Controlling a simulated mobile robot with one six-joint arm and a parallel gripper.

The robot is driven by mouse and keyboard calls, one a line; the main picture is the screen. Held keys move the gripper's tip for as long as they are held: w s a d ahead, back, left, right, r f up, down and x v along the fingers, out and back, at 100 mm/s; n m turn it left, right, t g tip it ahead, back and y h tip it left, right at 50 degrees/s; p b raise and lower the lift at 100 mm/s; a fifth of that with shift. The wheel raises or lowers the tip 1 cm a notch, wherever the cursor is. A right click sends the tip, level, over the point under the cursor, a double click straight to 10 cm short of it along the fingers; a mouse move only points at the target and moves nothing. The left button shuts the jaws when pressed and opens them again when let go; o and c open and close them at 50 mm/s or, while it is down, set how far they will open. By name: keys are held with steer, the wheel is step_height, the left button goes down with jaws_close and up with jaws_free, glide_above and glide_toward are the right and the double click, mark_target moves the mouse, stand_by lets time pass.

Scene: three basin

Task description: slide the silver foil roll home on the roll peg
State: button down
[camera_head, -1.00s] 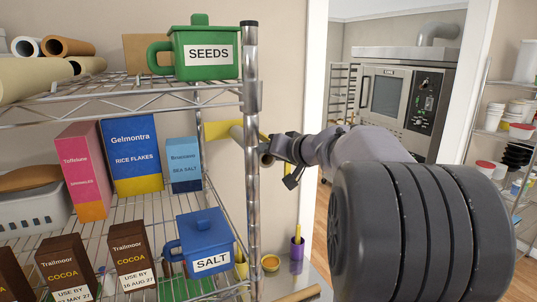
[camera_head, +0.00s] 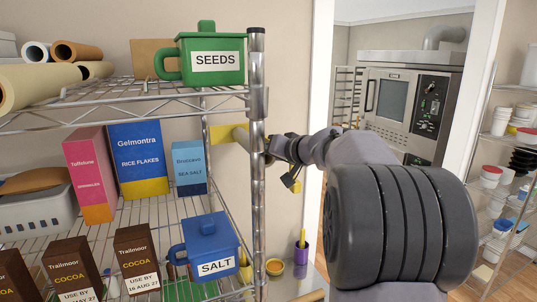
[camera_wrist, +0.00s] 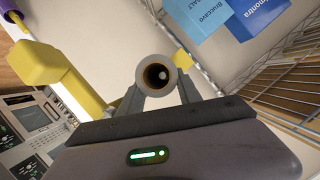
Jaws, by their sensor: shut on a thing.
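The silver foil roll (camera_wrist: 142,76) is a pale grey tube, seen end-on in the wrist view between my jaws. Its open end shows a brown core and a dark hole with a small pale spot inside. In the head view the roll (camera_head: 241,134) runs behind the shelf post toward a yellow plate (camera_head: 220,133). My gripper (camera_head: 271,147) is shut on the roll's near end; its jaws also show in the wrist view (camera_wrist: 157,92). The peg is not clearly visible, and I cannot tell how far the roll sits over it or whether it touches the plate.
A metal shelf post (camera_head: 257,190) stands just left of my gripper, crossing in front of the roll. The shelf holds a blue SALT canister (camera_head: 208,240), a green SEEDS canister (camera_head: 212,57) and several boxes. A purple cup (camera_head: 301,255) stands below my gripper.

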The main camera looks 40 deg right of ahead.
steer(key=shift+w+d, duration=0.1)
steer(key=shift+w, duration=0.15)
steer(key=c, duration=0.8)
jaws_free()
steer(key=shift+o, duration=0.3)
steer(key=shift+a, duration=0.2)
steer(key=shift+s+d, duration=0.1)
steer(key=shift+s, duration=0.1)
steer(key=b+v, duration=0.3)
steer(key=v, duration=1.4)
